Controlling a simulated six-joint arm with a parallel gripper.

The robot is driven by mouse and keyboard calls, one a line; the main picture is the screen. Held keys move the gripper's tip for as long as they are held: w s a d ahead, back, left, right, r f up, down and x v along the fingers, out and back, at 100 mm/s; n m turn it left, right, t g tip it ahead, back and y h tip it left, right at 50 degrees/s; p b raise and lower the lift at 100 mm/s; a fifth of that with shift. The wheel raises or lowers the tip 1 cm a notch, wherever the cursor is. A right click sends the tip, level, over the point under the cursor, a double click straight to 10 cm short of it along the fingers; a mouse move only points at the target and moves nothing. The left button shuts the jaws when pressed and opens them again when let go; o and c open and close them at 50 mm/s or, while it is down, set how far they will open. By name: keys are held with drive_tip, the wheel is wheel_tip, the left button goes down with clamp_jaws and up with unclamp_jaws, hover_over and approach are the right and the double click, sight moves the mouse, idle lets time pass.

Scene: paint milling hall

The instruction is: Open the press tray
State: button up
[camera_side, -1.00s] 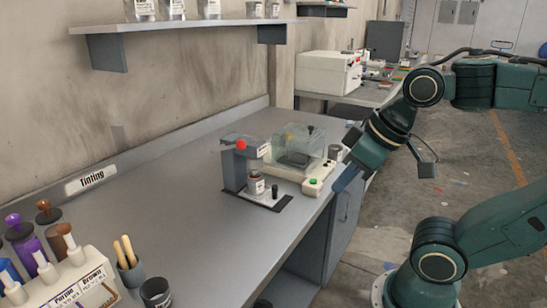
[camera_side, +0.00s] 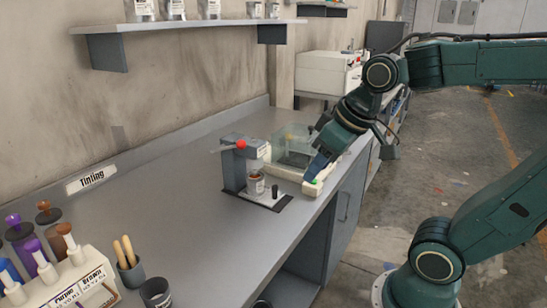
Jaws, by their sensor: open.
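The press (camera_side: 232,172) is a grey bench unit with a red-knobbed lever (camera_side: 240,144). A labelled jar (camera_side: 256,184) stands at its front on a pale plate (camera_side: 262,199) with a dark edge, apparently the press tray. A small black knob (camera_side: 275,191) stands on this plate. My gripper (camera_side: 311,177) is to the right of the press, pointing down over the near end of a pale machine with a clear cover (camera_side: 292,137). It is open, though its finger gap is hard to see. It looks apart from the press. My arm hides part of the pale machine.
The pale machine stands close behind and right of the press. At the near left are a bottle rack (camera_side: 75,290), a cup with wooden handles (camera_side: 131,272) and a dark cup (camera_side: 156,292). The bench between is clear. A shelf (camera_side: 190,27) hangs above.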

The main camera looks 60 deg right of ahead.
drive_tip(key=w+d+f+m, duration=0.1)
drive_tip(key=w+d+f, duration=0.3)
drive_tip(key=w+d, duration=0.65)
drive_tip(key=m+g, duration=0.1)
approach(275, 186)
drive_tip(key=shift+s+a+r+h, duration=0.2)
drive_tip(key=shift+s+r, duration=0.05)
drive_tip(key=shift+r, duration=0.35)
drive_tip(key=shift+s+a+r+h, duration=0.2)
drive_tip(key=shift+s+r, duration=0.1)
drive_tip(key=shift+r, duration=0.3)
drive_tip(key=shift+f, duration=0.1)
drive_tip(key=shift+x, duration=6.8)
clamp_jaws()
